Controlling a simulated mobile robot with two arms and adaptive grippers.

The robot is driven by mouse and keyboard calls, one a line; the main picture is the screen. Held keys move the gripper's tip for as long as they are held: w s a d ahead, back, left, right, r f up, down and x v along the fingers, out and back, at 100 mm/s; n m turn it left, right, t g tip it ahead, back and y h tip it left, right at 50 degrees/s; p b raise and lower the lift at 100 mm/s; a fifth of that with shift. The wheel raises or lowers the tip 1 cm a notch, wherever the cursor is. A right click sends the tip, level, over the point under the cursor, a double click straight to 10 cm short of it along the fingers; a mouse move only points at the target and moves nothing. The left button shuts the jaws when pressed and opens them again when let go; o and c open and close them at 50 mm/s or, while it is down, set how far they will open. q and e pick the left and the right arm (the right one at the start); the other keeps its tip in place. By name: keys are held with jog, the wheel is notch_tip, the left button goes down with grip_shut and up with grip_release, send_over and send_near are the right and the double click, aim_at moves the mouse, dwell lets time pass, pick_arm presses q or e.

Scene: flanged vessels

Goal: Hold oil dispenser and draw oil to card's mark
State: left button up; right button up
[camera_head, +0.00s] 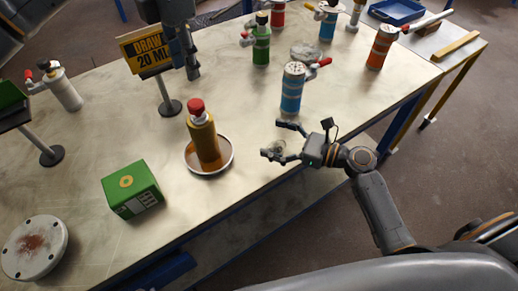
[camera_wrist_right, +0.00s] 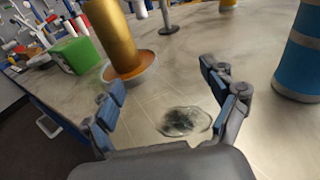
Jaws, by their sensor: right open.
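The amber bottle (camera_head: 203,140), which looks like the oil dispenser, has a red cap and stands upright in a shallow round dish (camera_head: 228,160). It also shows in the right wrist view (camera_wrist_right: 110,38). The yellow and black card (camera_head: 146,53) reads "DRAW 20 ML" and stands on a post behind the bottle. My right gripper (camera_head: 272,138) is open and empty, right of the bottle and apart from it. Its spread fingers show in the right wrist view (camera_wrist_right: 165,95). My left gripper (camera_head: 193,72) hangs beside the card; its jaw opening is unclear.
A clear glass piece (camera_wrist_right: 185,121) lies between the right fingers' view lines. A blue bottle (camera_head: 291,90) stands behind the right gripper. A green box (camera_head: 131,189) and round flange (camera_head: 35,247) lie front left. A green bottle (camera_head: 261,45) and orange bottle (camera_head: 380,48) stand farther back.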

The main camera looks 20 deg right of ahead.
jog(key=g+y, duration=0.1)
jog(key=y, duration=0.1)
send_near(216, 140)
jog(key=shift+s+d+f+n, duration=0.1)
jog(key=shift+d+n, duration=0.3)
jog(key=shift+d, duration=0.25)
jog(key=shift+a, duration=0.3)
jog(key=x, duration=1.3)
jog(key=shift+a, duration=0.25)
jog(key=c, duration=1.6)
